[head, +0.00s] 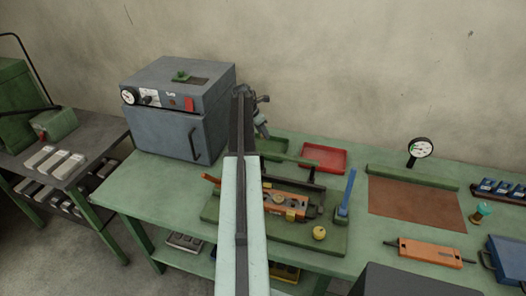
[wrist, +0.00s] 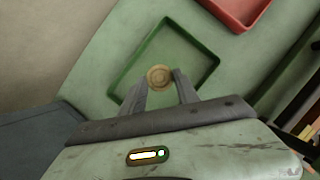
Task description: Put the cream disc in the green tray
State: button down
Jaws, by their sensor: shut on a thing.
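The cream disc (wrist: 159,77) shows in the wrist view between the fingertips of my gripper (wrist: 160,84), which is shut on it. From this view the disc appears in front of the green tray (wrist: 203,84), over its floor; I cannot tell the height between them. In the head view the green tray (head: 273,147) stands on the bench behind my arm, partly hidden by it. My gripper (head: 262,132) is near the tray's left side there, and the disc cannot be made out in that view.
A red tray (head: 323,158) stands just right of the green one. A grey oven (head: 180,110) stands close on the left. A green fixture board (head: 300,235) with an orange tool lies in front, and a brown mat (head: 415,203) lies farther right.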

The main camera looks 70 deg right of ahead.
aim_at(265, 148)
notch_tip(265, 148, down, 7)
jog(key=b, duration=0.5)
jog(key=shift+f, duration=0.1)
jog(key=shift+r, duration=0.25)
jog(key=shift+f, duration=0.1)
jog(key=c, duration=1.3)
grip_release()
jog(key=shift+f, duration=0.1)
jog(key=o, duration=0.4)
